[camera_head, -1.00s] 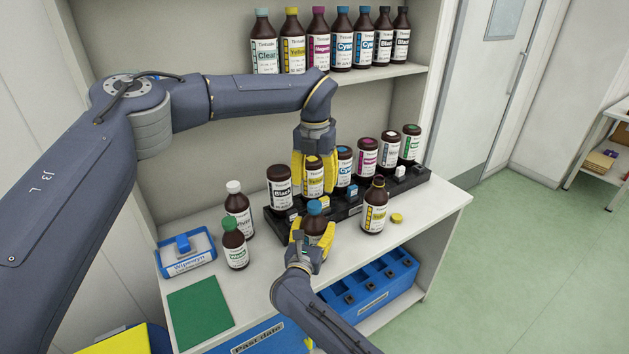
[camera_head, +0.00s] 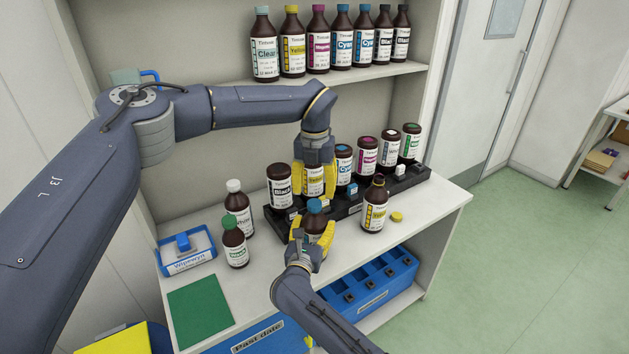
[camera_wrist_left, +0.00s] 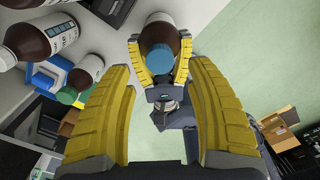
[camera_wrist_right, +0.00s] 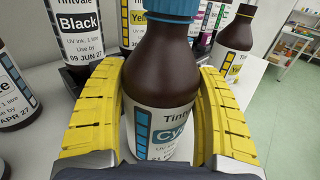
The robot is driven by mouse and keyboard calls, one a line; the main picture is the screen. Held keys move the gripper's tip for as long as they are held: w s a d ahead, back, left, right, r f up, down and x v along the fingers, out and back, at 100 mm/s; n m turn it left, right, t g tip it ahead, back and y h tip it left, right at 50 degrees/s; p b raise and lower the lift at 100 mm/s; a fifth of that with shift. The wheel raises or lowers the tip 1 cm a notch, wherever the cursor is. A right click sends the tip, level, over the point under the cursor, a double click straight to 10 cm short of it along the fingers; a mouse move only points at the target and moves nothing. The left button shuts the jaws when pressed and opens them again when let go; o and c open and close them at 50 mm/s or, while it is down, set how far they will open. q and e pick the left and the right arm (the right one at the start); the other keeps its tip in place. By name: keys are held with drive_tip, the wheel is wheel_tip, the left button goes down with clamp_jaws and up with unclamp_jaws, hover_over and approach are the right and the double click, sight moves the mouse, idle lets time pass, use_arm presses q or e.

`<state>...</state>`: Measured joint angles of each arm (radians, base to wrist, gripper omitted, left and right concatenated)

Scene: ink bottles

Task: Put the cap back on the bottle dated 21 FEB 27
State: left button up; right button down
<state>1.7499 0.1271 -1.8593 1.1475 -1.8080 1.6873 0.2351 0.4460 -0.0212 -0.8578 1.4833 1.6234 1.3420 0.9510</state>
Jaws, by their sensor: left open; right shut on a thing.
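My right gripper (camera_head: 312,240) is shut around a brown cyan-ink bottle (camera_wrist_right: 165,85) with a blue cap (camera_head: 314,206) on. My left gripper (camera_head: 315,182) is open and empty, pointing down in front of the rack, above and behind the held bottle. In the left wrist view the blue cap (camera_wrist_left: 84,70) shows beyond its fingers. A yellow-label bottle (camera_head: 375,208) stands uncapped to the right, with a yellow cap (camera_head: 396,217) on the bench beside it. I cannot read 21 FEB 27 on any label.
A black rack (camera_head: 270,225) holds several bottles behind. White-capped (camera_head: 238,208) and green-capped (camera_head: 234,244) bottles stand left, near a blue wipes box (camera_head: 187,254) and green mat (camera_head: 199,310). A shelf (camera_head: 350,75) holds more bottles.

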sight(314, 202)
use_arm(q)
drive_tip(key=shift+f, duration=2.6)
drive_tip(key=shift+o, duration=0.2)
clamp_jaws()
drive_tip(key=shift+c, duration=0.8)
unclamp_jaws()
wheel_tip(314, 202, up, 12)
